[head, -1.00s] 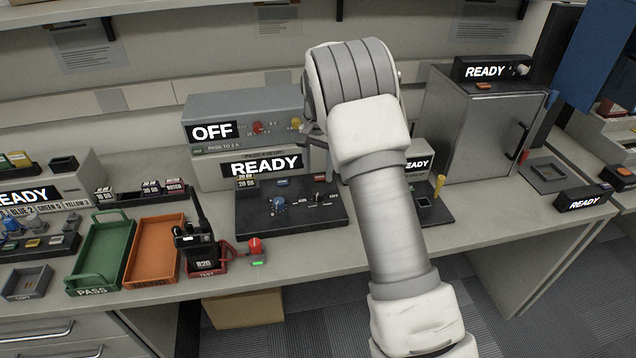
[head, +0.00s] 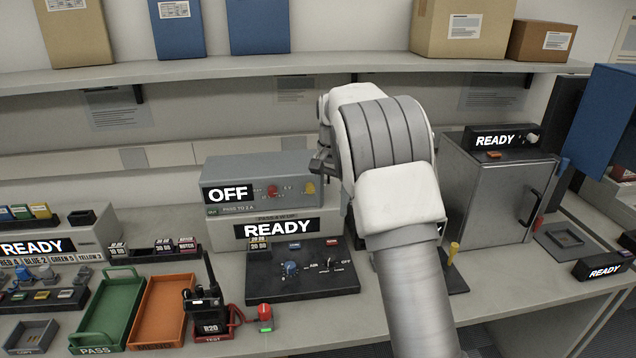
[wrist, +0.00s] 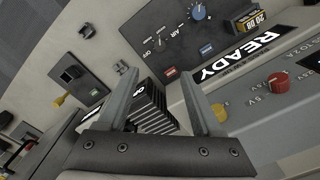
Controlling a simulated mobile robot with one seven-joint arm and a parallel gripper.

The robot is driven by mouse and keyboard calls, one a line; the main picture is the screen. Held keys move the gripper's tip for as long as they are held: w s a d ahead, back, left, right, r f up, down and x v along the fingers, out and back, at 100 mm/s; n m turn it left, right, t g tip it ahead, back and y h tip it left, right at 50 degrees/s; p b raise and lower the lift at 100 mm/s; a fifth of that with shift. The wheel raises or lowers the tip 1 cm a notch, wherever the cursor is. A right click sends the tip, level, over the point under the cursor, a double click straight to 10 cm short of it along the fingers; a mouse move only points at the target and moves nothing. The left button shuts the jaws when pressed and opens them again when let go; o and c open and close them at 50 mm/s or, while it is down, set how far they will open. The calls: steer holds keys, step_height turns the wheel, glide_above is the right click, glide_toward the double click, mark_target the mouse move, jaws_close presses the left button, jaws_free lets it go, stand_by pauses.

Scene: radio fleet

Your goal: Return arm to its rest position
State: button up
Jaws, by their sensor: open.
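My gripper (wrist: 163,98) shows in the wrist view with its two grey fingers apart and nothing between them. In the head view my gripper (head: 322,163) is mostly hidden behind my white and grey wrist. It is raised in front of the right end of the grey box marked OFF (head: 240,174). Below it stands the unit marked READY (head: 262,228) with a black control panel (head: 300,280) on the bench. In the wrist view the panel's blue knob (wrist: 198,12) and the OFF box's red knob (wrist: 278,83) are visible beyond the fingers.
A metal cabinet (head: 490,195) stands to the right of my arm. A shelf (head: 230,82) with boxes and binders runs above. A radio (head: 206,310) stands in a test stand beside an orange tray (head: 168,310) and a green tray (head: 108,312) on the bench.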

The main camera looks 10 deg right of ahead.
steer(key=s+r+n+t+p, duration=0.1)
steer(key=s+r+n+t, duration=0.2)
steer(key=s+r, duration=1.2)
steer(key=s+f+n+t, duration=0.2)
steer(key=s+n, duration=0.3)
steer(key=s, duration=1.6)
steer(key=shift+d+f+t+p, duration=0.15)
steer(key=shift+f+t+p, duration=0.15)
steer(key=shift+p, duration=0.15)
